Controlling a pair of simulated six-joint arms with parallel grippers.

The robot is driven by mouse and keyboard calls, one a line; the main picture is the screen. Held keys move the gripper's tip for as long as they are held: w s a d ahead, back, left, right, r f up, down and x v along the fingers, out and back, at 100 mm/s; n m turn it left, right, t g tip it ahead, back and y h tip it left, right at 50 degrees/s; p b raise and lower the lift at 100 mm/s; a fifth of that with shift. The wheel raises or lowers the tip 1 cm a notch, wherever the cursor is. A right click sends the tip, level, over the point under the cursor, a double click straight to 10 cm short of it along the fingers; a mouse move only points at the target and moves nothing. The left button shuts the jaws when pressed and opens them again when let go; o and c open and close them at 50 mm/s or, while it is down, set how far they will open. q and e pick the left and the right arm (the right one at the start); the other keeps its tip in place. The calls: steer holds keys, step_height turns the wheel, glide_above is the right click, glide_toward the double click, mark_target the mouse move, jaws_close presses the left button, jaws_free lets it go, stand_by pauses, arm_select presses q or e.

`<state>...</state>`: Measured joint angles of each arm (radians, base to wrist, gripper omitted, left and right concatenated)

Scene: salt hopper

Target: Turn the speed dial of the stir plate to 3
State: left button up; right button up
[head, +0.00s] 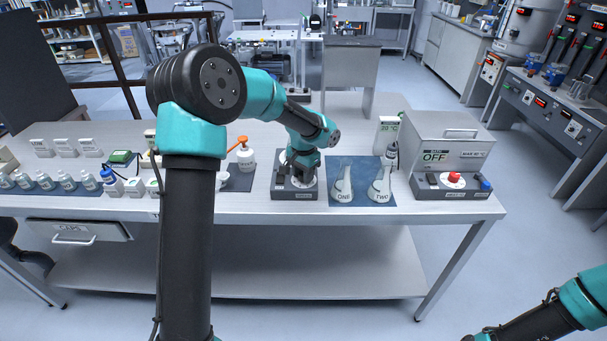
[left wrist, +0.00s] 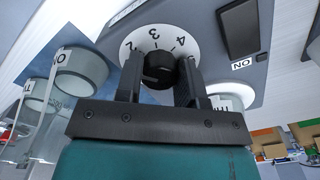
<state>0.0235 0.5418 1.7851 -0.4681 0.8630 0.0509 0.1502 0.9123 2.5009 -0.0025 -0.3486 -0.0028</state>
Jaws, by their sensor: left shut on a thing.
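My left gripper (left wrist: 160,78) is shut on the knob, a finger on each side. It also shows over the plate in the head view (head: 297,181). The knob's pointer mark cannot be made out. My right gripper is out of view; only part of its arm shows.
Flasks ONE (head: 342,184) and TWO (head: 380,185) stand on a blue mat (head: 361,201) just right of the plate. A bath (head: 452,155) showing OFF stands further right. Several bottles line the left side.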

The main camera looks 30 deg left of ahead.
arm_select(q)
steer(key=m, duration=1.1)
steer(key=shift+w+a+m, duration=0.1)
steer(key=shift+m, duration=0.2)
stand_by(0.3)
steer(key=o, duration=0.9)
step_height(320, 180, up, 18)
steer(key=shift+f, duration=0.25)
stand_by(0.4)
